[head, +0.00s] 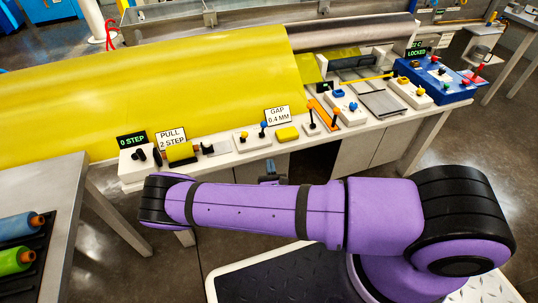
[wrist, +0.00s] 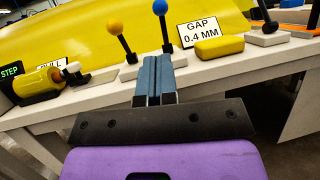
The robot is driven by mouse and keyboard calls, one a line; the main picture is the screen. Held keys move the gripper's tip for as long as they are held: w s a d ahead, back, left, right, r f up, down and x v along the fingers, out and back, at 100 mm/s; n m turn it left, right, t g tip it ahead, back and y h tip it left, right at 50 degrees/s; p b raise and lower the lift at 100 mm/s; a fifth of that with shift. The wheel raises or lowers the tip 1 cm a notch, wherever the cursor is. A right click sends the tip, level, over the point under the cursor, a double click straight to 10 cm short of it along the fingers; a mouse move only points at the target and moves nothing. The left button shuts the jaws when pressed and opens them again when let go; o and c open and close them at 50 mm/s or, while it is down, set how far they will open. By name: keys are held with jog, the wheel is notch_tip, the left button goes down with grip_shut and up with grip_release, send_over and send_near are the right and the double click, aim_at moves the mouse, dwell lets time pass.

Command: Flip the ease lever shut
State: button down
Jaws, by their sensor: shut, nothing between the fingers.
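No lever carries a readable "ease" label, so I cannot tell which one it is. In the wrist view, an orange-ball lever (wrist: 122,42) and a blue-ball lever (wrist: 164,28) stand up from one white base behind my fingers. A dark lever (wrist: 264,14) stands on another white base at the right. The head view shows the blue-ball lever (head: 263,130) and dark levers (head: 311,120) further right. My gripper (wrist: 157,60) is shut and empty, its blue fingers pointing at the shelf below the two ball levers. It also shows in the head view (head: 269,168), in front of the shelf edge.
A GAP 0.4 MM sign (head: 278,115) and a yellow block (head: 287,134) sit right of the ball levers. A yellow roller handle (head: 181,152) is at the left. A blue control box (head: 437,78) reads LOCKED. The large yellow sheet (head: 150,85) rises behind the shelf.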

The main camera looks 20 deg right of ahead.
aim_at(263, 128)
jog(key=x, duration=1.2)
jog(key=shift+w+r, duration=0.2)
jog(key=shift+r, duration=0.1)
